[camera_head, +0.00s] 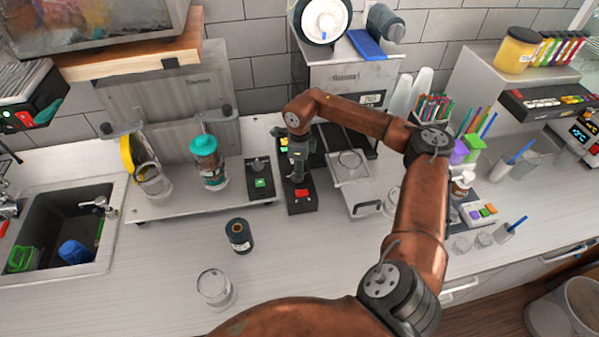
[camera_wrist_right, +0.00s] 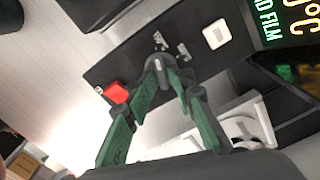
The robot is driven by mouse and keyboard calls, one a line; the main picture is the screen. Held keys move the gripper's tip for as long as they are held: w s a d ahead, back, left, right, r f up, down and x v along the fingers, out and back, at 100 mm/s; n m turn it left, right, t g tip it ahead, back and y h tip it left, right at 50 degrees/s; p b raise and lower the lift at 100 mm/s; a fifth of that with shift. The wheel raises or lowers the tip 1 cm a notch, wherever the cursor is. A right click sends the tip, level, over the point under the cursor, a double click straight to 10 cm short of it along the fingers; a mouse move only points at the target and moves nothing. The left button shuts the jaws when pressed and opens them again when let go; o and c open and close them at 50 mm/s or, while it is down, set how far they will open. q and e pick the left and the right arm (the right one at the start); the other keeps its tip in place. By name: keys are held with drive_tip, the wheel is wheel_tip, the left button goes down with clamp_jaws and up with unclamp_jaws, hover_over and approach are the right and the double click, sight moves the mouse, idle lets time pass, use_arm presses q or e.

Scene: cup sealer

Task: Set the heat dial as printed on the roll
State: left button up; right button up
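The heat dial (camera_wrist_right: 158,66) is a small dark knob with a pale mark on a black control panel (camera_wrist_right: 120,62), seen in the right wrist view. My right gripper (camera_wrist_right: 163,80) has its green fingers drawn close together, with the tips on either side of the dial; contact is unclear. In the head view my right gripper (camera_head: 298,165) points down over the panel beside the cup sealer (camera_head: 345,78) and hides the dial. A dark roll (camera_head: 238,235) with a label stands upright on the counter; its print is too small to read. My left gripper is out of view.
The panel carries a red button (camera_wrist_right: 117,92) and a white button (camera_wrist_right: 216,34). A lit display (camera_wrist_right: 285,18) is cut off by the wrist view's edge. A teal-lidded jar (camera_head: 207,162) stands left of the panel. A clear cup (camera_head: 214,287) stands near the front.

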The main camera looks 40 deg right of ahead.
drive_tip(key=o, duration=0.6)
drive_tip(key=shift+f, duration=0.3)
drive_tip(key=shift+r, duration=0.1)
drive_tip(key=shift+d, duration=0.1)
drive_tip(key=shift+w+r, duration=0.15)
drive_tip(key=shift+r, duration=0.15)
wheel_tip(320, 180, up, 12)
drive_tip(key=shift+f, duration=0.25)
